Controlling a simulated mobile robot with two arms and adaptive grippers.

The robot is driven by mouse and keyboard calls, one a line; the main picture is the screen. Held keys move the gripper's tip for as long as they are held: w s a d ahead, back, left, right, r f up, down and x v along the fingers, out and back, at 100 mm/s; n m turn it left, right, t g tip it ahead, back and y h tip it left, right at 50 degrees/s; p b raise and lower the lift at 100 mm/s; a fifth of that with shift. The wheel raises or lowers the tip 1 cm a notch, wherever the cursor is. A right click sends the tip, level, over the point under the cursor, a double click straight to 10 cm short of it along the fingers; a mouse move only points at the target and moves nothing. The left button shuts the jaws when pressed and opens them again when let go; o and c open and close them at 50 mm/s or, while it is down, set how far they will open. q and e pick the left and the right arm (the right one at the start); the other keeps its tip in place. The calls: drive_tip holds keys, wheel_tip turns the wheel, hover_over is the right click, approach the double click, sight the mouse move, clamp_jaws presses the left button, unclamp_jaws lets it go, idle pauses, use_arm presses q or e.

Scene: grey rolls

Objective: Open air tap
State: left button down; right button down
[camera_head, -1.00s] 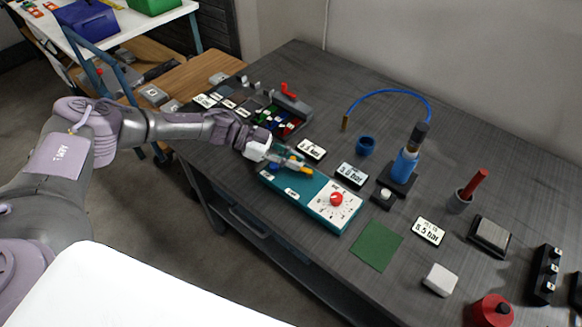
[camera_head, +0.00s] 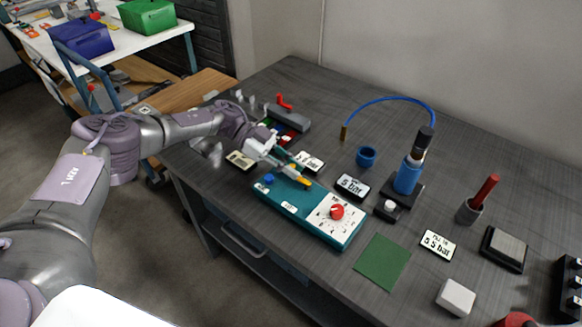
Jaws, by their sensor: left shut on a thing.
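The teal box (camera_head: 300,214) stands near the table's front edge. It carries a white dial plate with a red knob (camera_head: 337,211) and a blue button (camera_head: 268,179). A yellow-orange lever-like piece (camera_head: 301,181) shows above the box's back side; it looks like the air tap's handle, but its base is hidden. My left gripper (camera_head: 291,172) reaches in from the left over the box and is shut on this yellow piece. The fingers partly cover it, so its exact angle is hard to tell. My right gripper is not in view.
A blue cup (camera_head: 366,157), a blue bottle-like tool (camera_head: 407,176) and a green mat (camera_head: 382,262) are to the right. A grey block (camera_head: 289,117) with a red handle stands behind my arm.

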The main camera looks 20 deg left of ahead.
use_arm(q)
drive_tip(key=shift+d+r, duration=0.1)
drive_tip(key=c, duration=1.1)
unclamp_jaws()
drive_tip(key=shift+d, duration=0.1)
drive_tip(key=v, duration=1.2)
drive_tip(key=shift+s, duration=0.1)
